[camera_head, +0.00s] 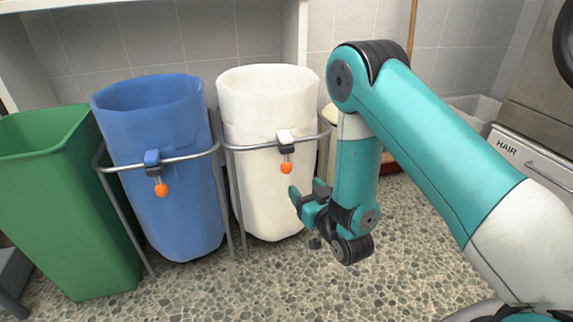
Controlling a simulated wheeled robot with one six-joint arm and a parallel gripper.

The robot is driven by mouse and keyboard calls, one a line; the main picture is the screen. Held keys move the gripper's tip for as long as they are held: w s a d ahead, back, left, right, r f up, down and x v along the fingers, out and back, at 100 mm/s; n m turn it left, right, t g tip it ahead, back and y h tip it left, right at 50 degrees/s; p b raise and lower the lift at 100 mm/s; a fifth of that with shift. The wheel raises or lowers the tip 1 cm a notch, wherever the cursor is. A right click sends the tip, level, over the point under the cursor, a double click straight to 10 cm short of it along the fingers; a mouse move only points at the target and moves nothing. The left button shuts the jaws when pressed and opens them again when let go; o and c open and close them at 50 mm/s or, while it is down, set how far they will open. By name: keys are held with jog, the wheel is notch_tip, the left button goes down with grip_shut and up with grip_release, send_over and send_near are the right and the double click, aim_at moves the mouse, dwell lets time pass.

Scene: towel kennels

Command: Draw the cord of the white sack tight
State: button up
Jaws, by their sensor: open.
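The white sack (262,104) stands upright in a grey metal frame, its mouth wide open. At its front a small white-and-dark cord lock (286,138) sits by the frame's rail. An orange bead (286,168) hangs just below it, at the cord's end; the cord itself barely shows. My gripper (296,200) is open and empty, in front of the sack's lower right part. It is below and slightly right of the orange bead, apart from it. My arm hides what lies right behind it.
A blue sack (160,112) with its own orange bead (161,190) stands in a frame to the left. A green bin (60,200) is further left. A drawer labelled HAIR (530,160) is at the right. The pebbled floor (240,290) in front is clear.

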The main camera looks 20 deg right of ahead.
aim_at(289, 169)
jog(key=w, duration=0.3)
jog(key=w+a, duration=0.1)
jog(key=w, duration=0.6)
jog(key=shift+a+b, duration=0.25)
jog(key=shift+b, duration=0.05)
jog(key=shift+w+a, duration=0.1)
jog(key=shift+w, duration=0.5)
